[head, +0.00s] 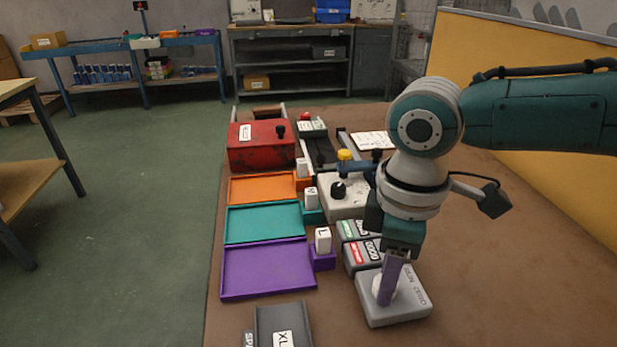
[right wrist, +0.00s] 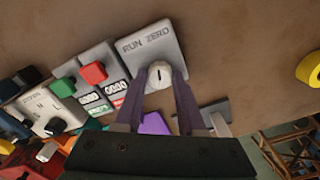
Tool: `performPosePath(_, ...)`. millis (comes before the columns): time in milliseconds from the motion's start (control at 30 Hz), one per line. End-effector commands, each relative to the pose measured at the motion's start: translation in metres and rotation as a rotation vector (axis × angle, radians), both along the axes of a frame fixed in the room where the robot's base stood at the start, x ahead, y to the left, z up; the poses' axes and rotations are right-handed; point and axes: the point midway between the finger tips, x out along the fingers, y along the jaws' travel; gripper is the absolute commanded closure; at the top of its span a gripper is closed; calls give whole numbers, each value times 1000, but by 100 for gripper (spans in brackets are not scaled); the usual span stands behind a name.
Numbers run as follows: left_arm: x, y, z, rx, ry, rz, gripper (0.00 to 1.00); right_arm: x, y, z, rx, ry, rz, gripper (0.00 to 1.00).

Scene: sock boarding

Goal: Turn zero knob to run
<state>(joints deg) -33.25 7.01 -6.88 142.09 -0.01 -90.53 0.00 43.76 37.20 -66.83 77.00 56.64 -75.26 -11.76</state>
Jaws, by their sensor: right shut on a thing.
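The zero knob (right wrist: 160,74) is a round white knob with a dark pointer line, on a light grey box (right wrist: 128,50) lettered RUN and ZERO. In the right wrist view the line runs nearly up and down; I cannot tell which word it marks. In the head view the box (head: 412,305) lies at the table's front right, and the knob (head: 376,288) is partly hidden by my finger. My right gripper (head: 386,289) points down with its purple fingers shut on the knob, one on each side in the right wrist view (right wrist: 163,82). My left gripper is out of view.
Two counters (head: 362,255) with green and red buttons sit just behind the box. A grey box with a black knob (head: 345,193) stands farther back. Orange, teal and purple trays (head: 265,270) lie to the left. The brown table (head: 520,270) is clear to the right.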

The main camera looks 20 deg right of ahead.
Motion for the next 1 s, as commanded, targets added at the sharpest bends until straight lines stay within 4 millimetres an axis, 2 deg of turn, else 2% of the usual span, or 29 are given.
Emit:
performPosePath(33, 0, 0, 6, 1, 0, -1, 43, 0, 1, 3, 3, 2, 43, 100)
performPosePath(400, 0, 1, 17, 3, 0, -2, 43, 0, 1, 1, 2, 1, 394, 100)
performPosePath(1000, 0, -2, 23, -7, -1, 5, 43, 1, 1, 1, 3, -1, 906, 100)
